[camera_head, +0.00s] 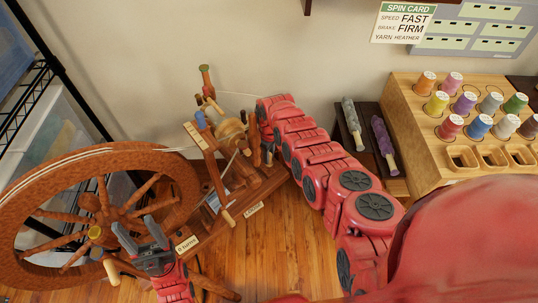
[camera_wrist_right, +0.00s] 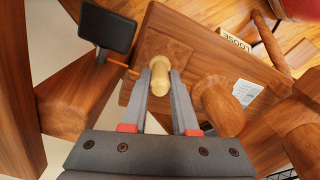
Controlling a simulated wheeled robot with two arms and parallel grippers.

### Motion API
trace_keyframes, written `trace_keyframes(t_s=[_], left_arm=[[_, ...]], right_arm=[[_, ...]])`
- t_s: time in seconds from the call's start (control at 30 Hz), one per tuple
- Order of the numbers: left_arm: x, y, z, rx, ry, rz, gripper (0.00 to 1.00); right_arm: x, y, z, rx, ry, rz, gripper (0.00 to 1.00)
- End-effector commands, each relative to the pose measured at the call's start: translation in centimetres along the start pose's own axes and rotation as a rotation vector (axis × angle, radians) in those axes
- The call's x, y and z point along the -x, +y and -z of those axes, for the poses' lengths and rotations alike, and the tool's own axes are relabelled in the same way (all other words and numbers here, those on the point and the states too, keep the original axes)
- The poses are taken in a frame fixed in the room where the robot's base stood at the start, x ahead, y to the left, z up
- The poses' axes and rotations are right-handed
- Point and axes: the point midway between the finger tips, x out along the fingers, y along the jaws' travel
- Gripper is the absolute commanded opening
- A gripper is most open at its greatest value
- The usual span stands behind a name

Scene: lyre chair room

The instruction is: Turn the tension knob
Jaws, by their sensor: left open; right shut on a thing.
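The spinning wheel (camera_head: 95,205) stands at the left in the head view. In the right wrist view, a pale, rounded wooden knob (camera_wrist_right: 159,74) sticks out from a brown wooden block. My right gripper (camera_wrist_right: 160,80) is shut on this knob, one finger on each side of it. In the head view my right arm reaches over to the back of the spinning wheel, and its fingertips and the knob are hidden there. My left gripper (camera_head: 138,236) is open and empty, in front of the wheel's rim.
A label reading LOOSE (camera_wrist_right: 237,40) lies beside the block in the wrist view. A dark pad (camera_wrist_right: 107,30) is close to the fingers. A wooden rack (camera_head: 430,125) of thread spools stands at the right. A spin card (camera_head: 404,22) reads FAST, FIRM, HEATHER.

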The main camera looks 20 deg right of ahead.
Motion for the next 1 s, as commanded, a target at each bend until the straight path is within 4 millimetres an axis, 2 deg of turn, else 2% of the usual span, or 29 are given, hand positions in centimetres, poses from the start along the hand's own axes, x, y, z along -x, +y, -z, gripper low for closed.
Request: trace_keyframes(t_s=[0.53, 1.0], left_arm=[[-0.14, -0.01, 0.02, 0.000, 0.000, 0.000, 0.56], [-0.13, -0.01, 0.02, 0.000, 0.000, 0.000, 0.56]], right_arm=[[-0.12, -0.05, -0.07, -0.339, -0.002, 0.000, 0.00], [-0.13, -0.07, -0.15, -0.412, -0.005, 0.001, 0.00]])
